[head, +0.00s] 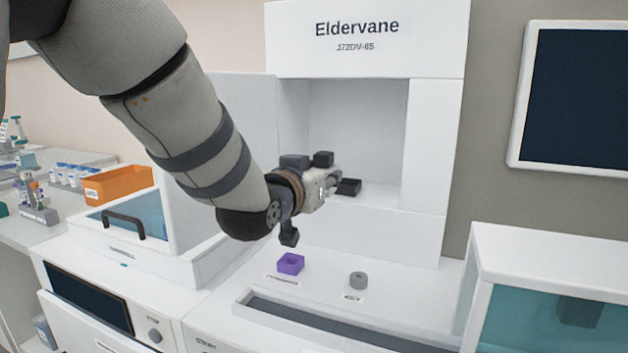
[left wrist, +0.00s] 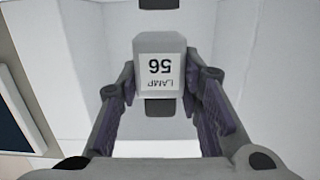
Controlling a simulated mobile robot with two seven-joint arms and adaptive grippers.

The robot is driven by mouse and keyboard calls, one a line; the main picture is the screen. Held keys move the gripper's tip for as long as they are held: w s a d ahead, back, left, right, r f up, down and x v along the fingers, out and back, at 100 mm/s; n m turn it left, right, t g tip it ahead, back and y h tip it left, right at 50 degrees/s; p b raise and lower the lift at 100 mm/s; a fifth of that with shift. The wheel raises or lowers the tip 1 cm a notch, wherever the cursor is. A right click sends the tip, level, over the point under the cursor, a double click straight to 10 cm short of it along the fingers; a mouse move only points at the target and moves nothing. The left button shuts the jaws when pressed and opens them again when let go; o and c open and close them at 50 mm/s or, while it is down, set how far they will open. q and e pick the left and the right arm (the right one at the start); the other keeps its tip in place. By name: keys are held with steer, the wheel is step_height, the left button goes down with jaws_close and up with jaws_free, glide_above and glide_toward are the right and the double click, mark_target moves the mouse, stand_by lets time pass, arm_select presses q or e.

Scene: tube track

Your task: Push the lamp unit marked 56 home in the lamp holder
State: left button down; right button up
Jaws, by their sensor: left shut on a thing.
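In the head view my left gripper (head: 334,182) is at the mouth of the white cabinet's recess. A dark block (head: 348,187), which looks like the lamp holder, shows just beyond the fingers at the recess floor. How far the lamp unit sits in the holder is hidden. My right gripper is out of view.
The white Eldervane cabinet (head: 440,150) has walls around the recess. A purple block (head: 291,263) and a grey round piece (head: 358,280) sit on the deck below. An orange box (head: 118,184) stands at left. A teal-windowed unit (head: 540,310) is at right.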

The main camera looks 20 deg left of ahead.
arm_select(q)
steer(key=w, duration=1.2)
steer(key=shift+d+f, duration=0.15)
steer(key=shift+d, duration=0.05)
steer(key=shift+w+f+b, duration=0.25)
steer(key=shift+w+b, duration=0.25)
steer(key=shift+w, duration=0.1)
steer(key=shift+w+f+b, duration=0.25)
steer(key=shift+w+b, duration=0.2)
steer(key=shift+w, duration=0.15)
steer(key=shift+w+r, duration=0.1)
steer(key=shift+w, duration=0.25)
steer(key=shift+s, duration=0.1)
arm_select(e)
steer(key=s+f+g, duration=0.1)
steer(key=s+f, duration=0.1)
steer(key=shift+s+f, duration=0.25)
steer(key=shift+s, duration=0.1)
arm_select(q)
steer(key=shift+s, duration=0.1)
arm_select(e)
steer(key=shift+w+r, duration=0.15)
